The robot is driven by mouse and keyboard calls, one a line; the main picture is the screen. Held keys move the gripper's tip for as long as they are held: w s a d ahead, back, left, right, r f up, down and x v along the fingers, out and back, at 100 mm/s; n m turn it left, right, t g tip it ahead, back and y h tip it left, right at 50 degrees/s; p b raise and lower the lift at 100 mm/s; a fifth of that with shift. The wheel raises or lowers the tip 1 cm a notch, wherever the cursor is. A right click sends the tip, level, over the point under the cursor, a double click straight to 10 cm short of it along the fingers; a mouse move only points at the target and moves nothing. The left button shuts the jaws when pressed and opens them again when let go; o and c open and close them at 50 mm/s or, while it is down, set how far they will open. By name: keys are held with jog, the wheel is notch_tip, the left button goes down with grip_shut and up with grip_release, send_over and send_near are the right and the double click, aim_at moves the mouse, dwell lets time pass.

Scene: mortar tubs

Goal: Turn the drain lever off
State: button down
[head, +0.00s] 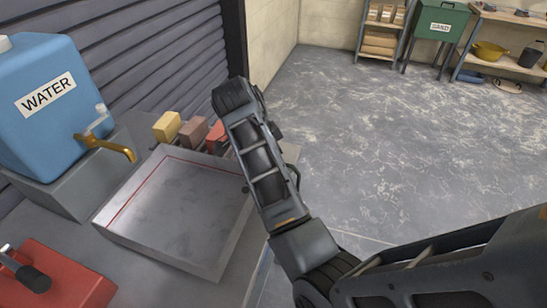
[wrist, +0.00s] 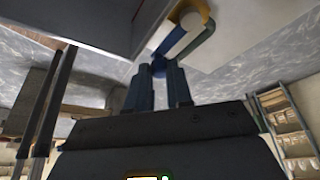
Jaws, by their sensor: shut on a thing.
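In the wrist view my gripper (wrist: 159,76) has its two fingers close together, shut on the end of what looks like the drain lever (wrist: 183,42). The lever is a blue-grey bar with a pale tan round end at its far side, under the grey underside of a bench or tub. In the head view my arm rises from the lower right and bends over beside the shallow tub (head: 170,262). My fingers and the lever are hidden there, so the lever's exact setting cannot be told.
A blue water container (head: 45,110) with a brass tap (head: 108,146) stands left of the tub. Yellow, brown and red blocks (head: 190,131) line its back. A red box (head: 70,285) with a black handle sits lower left. Open floor (head: 380,150) lies to the right.

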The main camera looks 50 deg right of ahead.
jog(key=c, duration=1)
grip_release()
jog(key=shift+c, duration=0.2)
jog(key=shift+r, duration=0.15)
jog(key=v, duration=0.7)
jog(key=shift+r, duration=0.25)
jog(key=shift+a, duration=0.1)
